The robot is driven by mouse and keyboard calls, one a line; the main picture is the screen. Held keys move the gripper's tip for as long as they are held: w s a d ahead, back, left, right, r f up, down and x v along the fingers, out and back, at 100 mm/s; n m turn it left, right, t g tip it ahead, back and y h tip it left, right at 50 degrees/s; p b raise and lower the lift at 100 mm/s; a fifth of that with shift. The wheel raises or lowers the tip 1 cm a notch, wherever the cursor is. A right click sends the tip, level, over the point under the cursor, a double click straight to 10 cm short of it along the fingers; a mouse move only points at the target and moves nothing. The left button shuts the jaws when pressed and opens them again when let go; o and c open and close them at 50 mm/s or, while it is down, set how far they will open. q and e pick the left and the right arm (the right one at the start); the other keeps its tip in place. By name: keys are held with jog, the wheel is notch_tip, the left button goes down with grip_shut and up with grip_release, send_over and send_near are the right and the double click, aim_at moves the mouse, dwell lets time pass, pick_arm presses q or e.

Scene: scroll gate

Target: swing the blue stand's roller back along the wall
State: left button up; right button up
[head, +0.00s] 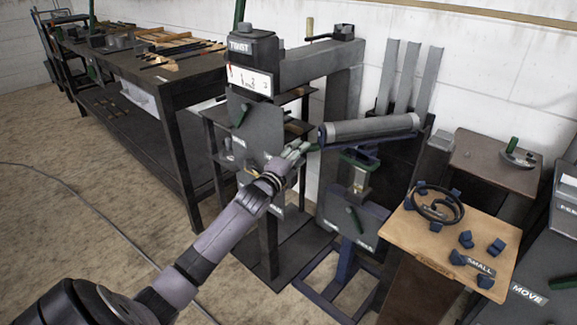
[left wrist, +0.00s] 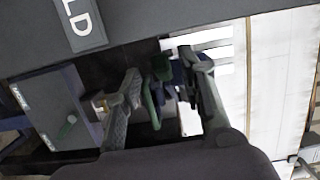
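The blue stand (head: 347,262) stands on the floor right of the grey machine. Its grey roller (head: 372,127) lies in a dark blue cradle on top, pointing out to the right. My left gripper (head: 296,152) is just left of the roller's near end, in front of the machine's panel. In the left wrist view the two fingers (left wrist: 167,88) are spread apart. A green handle (left wrist: 152,104) and dark blue parts show in the gap; I cannot tell whether a finger touches them. My right gripper is not in view.
A dark workbench (head: 182,88) is at left. The floor at left is mostly clear, with a cable.

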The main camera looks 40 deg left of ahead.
pick_arm(q)
jog(key=s+d, duration=0.1)
jog(key=s, duration=0.6)
jog(key=shift+s, duration=0.25)
jog(key=shift+c, duration=0.2)
